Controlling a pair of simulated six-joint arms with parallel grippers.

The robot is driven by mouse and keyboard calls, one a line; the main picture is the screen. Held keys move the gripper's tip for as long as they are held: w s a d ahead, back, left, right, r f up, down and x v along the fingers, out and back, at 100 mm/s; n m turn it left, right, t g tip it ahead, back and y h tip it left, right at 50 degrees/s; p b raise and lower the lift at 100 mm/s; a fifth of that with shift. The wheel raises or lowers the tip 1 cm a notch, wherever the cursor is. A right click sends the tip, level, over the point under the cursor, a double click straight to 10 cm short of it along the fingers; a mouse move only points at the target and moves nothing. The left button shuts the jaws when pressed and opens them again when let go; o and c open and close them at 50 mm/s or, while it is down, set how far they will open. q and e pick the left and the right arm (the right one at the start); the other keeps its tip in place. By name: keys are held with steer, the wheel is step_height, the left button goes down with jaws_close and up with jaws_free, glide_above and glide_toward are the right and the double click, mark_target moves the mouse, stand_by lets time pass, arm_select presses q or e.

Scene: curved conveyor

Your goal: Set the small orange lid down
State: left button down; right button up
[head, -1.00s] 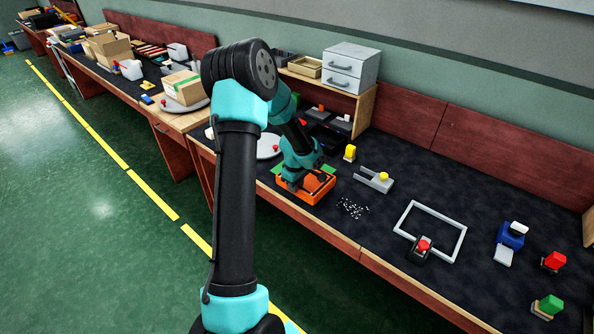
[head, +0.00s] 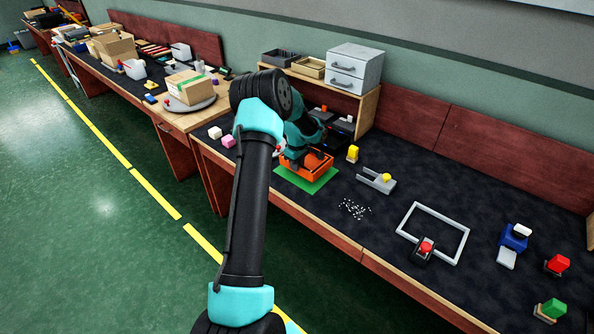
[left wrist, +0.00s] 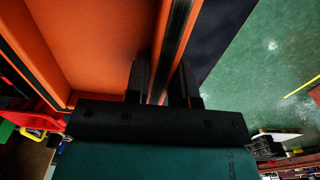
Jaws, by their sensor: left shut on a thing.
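The small orange lid (head: 318,173) looks like a shallow tray with raised walls, and something reddish shows inside its outline in the head view. My left gripper (head: 294,161) is at its left side and shut on its wall. In the left wrist view, the two dark fingers (left wrist: 164,78) straddle the orange wall, and the lid's broad orange face (left wrist: 95,45) fills the upper left. My forearm hides part of the lid, and I cannot tell whether its underside touches anything. My right gripper is not in view.
A wooden shelf with grey drawers (head: 355,70) stands behind. The dark tabletop between them has free room.

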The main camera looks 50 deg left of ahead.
arm_select(q)
steer(key=shift+w+a, duration=0.2)
steer(key=shift+f, duration=1.75)
steer(key=shift+f, duration=0.1)
steer(key=c, duration=1)
jaws_free()
steer(key=shift+o, duration=0.2)
step_height(320, 180, up, 12)
steer(key=shift+r, duration=0.1)
